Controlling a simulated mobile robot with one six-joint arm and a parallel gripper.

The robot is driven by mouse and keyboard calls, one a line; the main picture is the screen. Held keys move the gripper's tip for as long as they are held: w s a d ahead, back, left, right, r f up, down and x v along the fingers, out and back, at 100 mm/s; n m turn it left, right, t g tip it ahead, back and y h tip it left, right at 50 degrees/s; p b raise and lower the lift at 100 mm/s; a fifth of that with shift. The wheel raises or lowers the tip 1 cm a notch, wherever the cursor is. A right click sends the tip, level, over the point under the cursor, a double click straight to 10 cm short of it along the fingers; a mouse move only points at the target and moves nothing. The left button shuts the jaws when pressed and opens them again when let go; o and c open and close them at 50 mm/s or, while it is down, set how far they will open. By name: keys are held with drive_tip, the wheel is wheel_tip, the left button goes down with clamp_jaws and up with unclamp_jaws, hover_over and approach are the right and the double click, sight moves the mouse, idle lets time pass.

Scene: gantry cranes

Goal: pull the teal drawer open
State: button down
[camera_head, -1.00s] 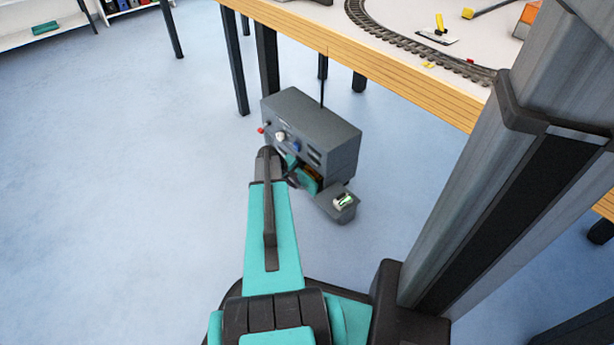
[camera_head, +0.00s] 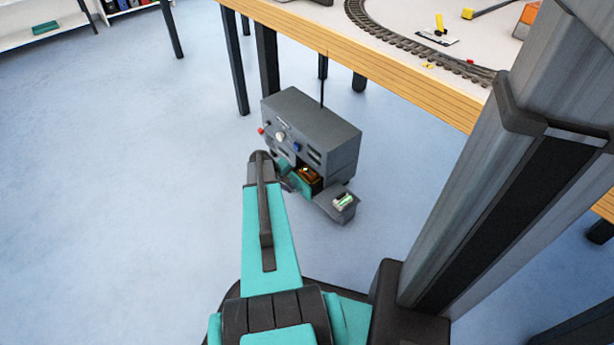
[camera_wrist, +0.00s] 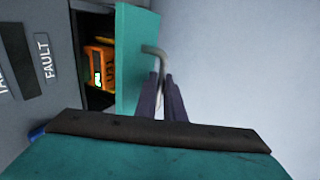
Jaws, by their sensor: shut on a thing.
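The teal drawer (camera_wrist: 135,60) stands out from the grey cabinet (camera_head: 315,125), with a gap between its front and the cabinet face. An orange device (camera_wrist: 98,66) with a lit display shows inside it in the wrist view. In the head view the drawer (camera_head: 307,187) is partly hidden by my arm. The drawer's bent grey handle (camera_wrist: 154,51) is between the fingers of my gripper (camera_wrist: 162,82), which is shut on it. In the head view the fingertips are hard to make out.
A grey open tray or drawer (camera_head: 340,208) with a white and green item juts from the cabinet's lower right. Knobs and a red button are on the cabinet face. A wooden table (camera_head: 400,75) with train track stands behind. The floor to the left is clear.

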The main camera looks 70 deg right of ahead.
drive_tip(key=shift+w+a, duration=0.75)
drive_tip(key=shift+a, duration=0.35)
drive_tip(key=shift+w+a, duration=0.7)
drive_tip(key=shift+a, duration=0.35)
drive_tip(key=c, duration=1.1)
unclamp_jaws()
drive_tip(key=shift+a+r+p, duration=0.1)
drive_tip(key=shift+r+p, duration=0.05)
drive_tip(key=shift+p, duration=0.15)
drive_tip(key=shift+r+p, duration=2.35)
drive_tip(key=shift+r, duration=1)
